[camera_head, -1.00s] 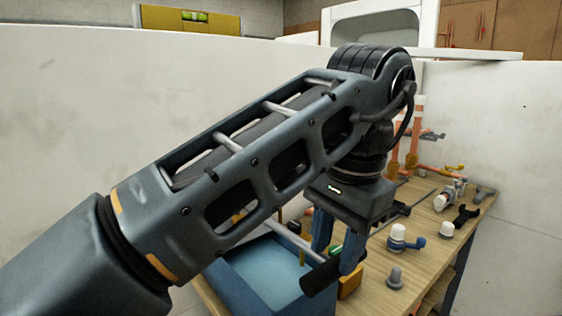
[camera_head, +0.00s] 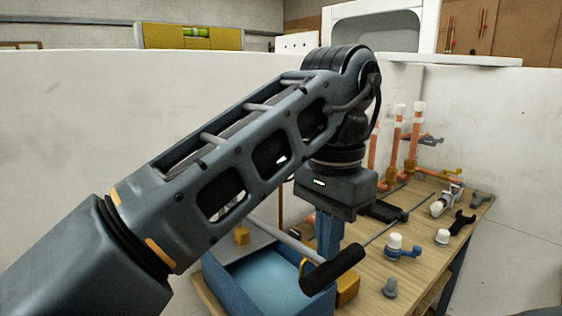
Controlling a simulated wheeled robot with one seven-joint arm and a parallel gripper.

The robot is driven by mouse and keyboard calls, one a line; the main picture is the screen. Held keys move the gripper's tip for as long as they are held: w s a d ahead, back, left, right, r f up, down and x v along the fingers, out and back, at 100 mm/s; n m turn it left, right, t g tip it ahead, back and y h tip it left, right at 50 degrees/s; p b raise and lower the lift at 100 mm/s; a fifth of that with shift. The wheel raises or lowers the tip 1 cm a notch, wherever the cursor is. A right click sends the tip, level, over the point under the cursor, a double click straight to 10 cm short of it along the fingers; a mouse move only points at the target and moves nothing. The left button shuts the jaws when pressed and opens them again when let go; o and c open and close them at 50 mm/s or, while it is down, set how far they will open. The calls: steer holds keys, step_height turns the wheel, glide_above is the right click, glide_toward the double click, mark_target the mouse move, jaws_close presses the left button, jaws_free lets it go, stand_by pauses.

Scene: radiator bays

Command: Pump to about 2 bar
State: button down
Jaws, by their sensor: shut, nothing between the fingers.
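The pump is a blue open tank (camera_head: 215,288) on the wooden bench, with light blue inside it. Its lever is a grey rod ending in a black grip (camera_head: 332,268), which slants up to the right over the tank's right edge. My gripper (camera_head: 328,255) points down with its blue fingers close together, just above or behind the grip. The fingertips are partly hidden by the grip, and I cannot tell whether they touch it. The rod's far end and part of the tank are behind my arm. No pressure gauge can be made out.
On the bench (camera_head: 375,277) right of the pump are a white-capped valve with a blue lever (camera_head: 398,247), a grey fitting (camera_head: 390,288), a white cap (camera_head: 443,237) and a dark spanner (camera_head: 462,222). Copper pipes (camera_head: 393,145) stand behind. White panels enclose the bench.

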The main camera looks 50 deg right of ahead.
steer(key=r+p, duration=0.1)
steer(key=p, duration=0.1)
steer(key=r+g+p, duration=0.1)
steer(key=r+p, duration=0.1)
steer(key=shift+w+d+r, duration=0.1)
steer(key=shift+w+r, duration=0.1)
steer(key=shift+w, duration=0.2)
steer(key=shift+w+r+g+p, duration=0.2)
steer(key=shift+r+g+p, duration=0.15)
steer(key=shift+p, duration=0.5)
steer(key=shift+s+d+r+p, duration=0.1)
steer(key=shift+s+r+p, duration=0.15)
steer(key=shift+s+p, duration=0.25)
steer(key=shift+w+f, duration=0.1)
steer(key=shift+w, duration=0.05)
steer(key=shift+f, duration=0.1)
steer(key=shift+s+a+f+t+b, duration=0.1)
steer(key=shift+s+f+t+b, duration=0.25)
steer(key=shift+f+b, duration=0.65)
steer(key=shift+s+a+f+t+b, duration=0.1)
steer(key=shift+s+f+t+b, duration=0.25)
steer(key=shift+f+b, duration=0.65)
steer(key=shift+s+f+t+b, duration=0.2)
steer(key=shift+f+t+b, duration=0.25)
steer(key=shift+f+b, duration=0.55)
steer(key=shift+r, duration=0.1)
